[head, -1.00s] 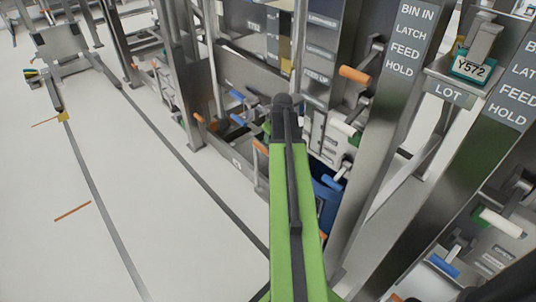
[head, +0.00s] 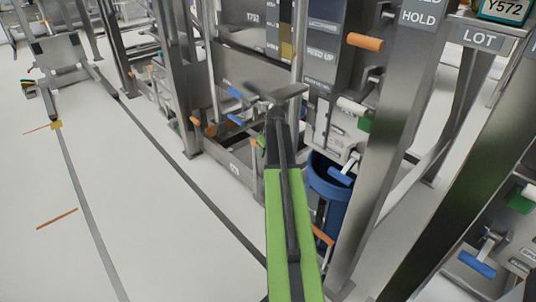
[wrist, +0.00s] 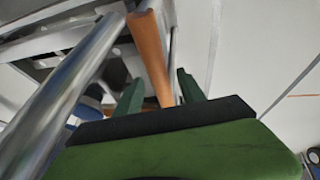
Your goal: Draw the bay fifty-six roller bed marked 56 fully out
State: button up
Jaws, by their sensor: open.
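My gripper (wrist: 159,77) is open in the wrist view, with its two green fingers apart. An orange bar handle (wrist: 150,48) shows between and beyond the fingers, not gripped. I cannot tell whether a finger touches it. In the head view the dark end of my arm is in front of the bay, and the fingers are not clear. A low metal frame (head: 238,172) with a small pale label stands left of my arm. The label is too small to read, so I cannot make out a 56.
A round metal post (wrist: 62,100) runs close left of the gripper. A blue bin (head: 328,188) stands right of my arm. Orange (head: 365,41) and blue (head: 341,175) levers stick out of the racks, and a steel upright (head: 392,150) stands right. The left floor is mostly clear.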

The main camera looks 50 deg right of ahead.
grip_shut()
dwell(1.3)
